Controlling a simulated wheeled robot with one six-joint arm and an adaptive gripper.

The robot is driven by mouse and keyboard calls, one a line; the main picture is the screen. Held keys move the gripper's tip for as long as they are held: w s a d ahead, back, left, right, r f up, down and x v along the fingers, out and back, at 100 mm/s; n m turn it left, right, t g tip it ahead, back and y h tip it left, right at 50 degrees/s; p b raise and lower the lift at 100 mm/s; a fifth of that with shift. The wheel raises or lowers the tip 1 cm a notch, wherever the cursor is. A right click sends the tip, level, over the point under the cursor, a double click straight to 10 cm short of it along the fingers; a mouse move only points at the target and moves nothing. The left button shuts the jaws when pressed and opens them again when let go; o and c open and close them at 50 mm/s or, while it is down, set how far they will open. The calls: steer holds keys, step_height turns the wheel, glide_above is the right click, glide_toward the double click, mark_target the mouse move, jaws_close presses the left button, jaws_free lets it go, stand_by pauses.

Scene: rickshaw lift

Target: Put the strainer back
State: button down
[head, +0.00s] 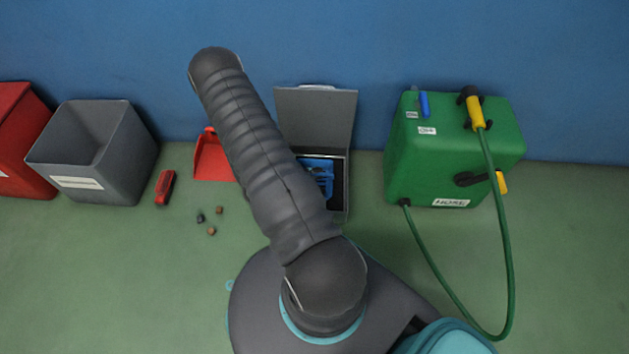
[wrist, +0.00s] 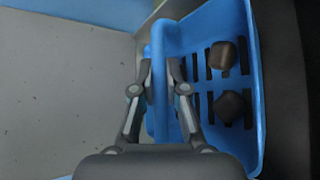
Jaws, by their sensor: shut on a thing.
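The strainer (wrist: 236,130) is a blue slotted tray with a raised bar handle along its left side in the wrist view. Two brown lumps (wrist: 223,55) lie in it. My gripper (wrist: 160,75) is shut on the bar, one finger on each side. In the head view the blue strainer (head: 318,166) shows at the open grey case (head: 338,214), partly behind my arm. The case's lid (head: 318,110) stands up against the wall side. My gripper's fingers cannot be made out in the head view. I cannot tell whether the strainer rests in the case or hangs just above it.
A green hose box (head: 450,150) with a looping hose (head: 508,240) stands right of the case. To the left are a red dustpan (head: 210,160), a small red object (head: 164,187), a grey bin (head: 110,185) and a red bin (head: 22,150). Three small lumps (head: 211,231) lie on the floor.

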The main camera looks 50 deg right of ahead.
mark_target(326, 182)
steer(key=shift+f+b, duration=0.4)
steer(key=shift+f, duration=1.55)
steer(key=c, duration=1.2)
jaws_free()
steer(key=shift+f, duration=0.1)
